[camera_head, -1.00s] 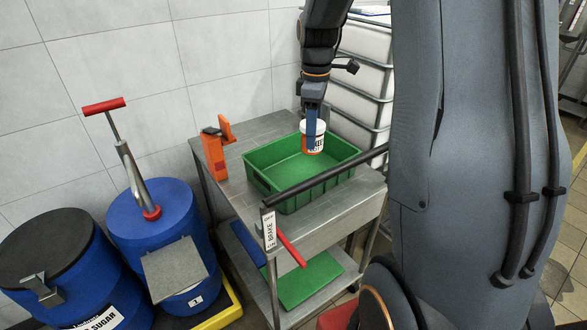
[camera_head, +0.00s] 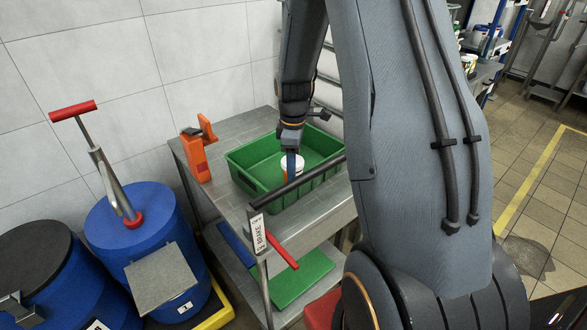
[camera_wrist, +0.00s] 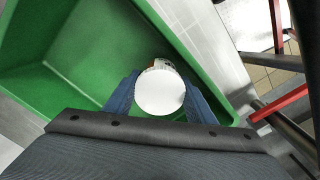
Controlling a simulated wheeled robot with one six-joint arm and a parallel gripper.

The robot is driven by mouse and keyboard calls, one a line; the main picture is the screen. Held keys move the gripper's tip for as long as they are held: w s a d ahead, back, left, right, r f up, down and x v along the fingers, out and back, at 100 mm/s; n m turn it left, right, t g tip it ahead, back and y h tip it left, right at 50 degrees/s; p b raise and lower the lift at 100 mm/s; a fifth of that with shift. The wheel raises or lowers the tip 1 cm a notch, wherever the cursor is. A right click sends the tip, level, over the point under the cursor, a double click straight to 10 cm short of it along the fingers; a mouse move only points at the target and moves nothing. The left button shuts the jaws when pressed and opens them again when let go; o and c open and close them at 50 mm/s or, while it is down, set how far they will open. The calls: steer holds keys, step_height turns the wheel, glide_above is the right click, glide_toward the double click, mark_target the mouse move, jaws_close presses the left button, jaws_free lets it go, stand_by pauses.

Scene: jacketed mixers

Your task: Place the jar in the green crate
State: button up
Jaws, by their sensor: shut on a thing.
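The jar (camera_head: 297,163) has a white lid and an orange and white label. It also shows from above in the wrist view (camera_wrist: 160,92). The green crate (camera_head: 262,185) stands on top of a grey metal cart, and its wall fills the left of the wrist view (camera_wrist: 50,35). My gripper (camera_head: 291,172) is shut on the jar, with a blue finger on each side of the lid. The jar is inside the crate's outline, low, partly hidden by the finger and a black bar. I cannot tell whether it touches the crate floor.
A black push bar (camera_head: 300,182) crosses in front of the crate. An orange holder (camera_head: 193,158) stands on the cart top (camera_head: 205,185) left of the crate. Blue drums (camera_head: 140,235) stand at the left. A tiled wall is behind.

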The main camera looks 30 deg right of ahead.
steer(key=shift+f, duration=0.7)
steer(key=shift+f, duration=0.1)
steer(key=o, duration=0.9)
step_height(320, 180, up, 12)
steer(key=b, duration=0.2)
steer(key=shift+b, duration=0.4)
steer(key=shift+r, duration=0.2)
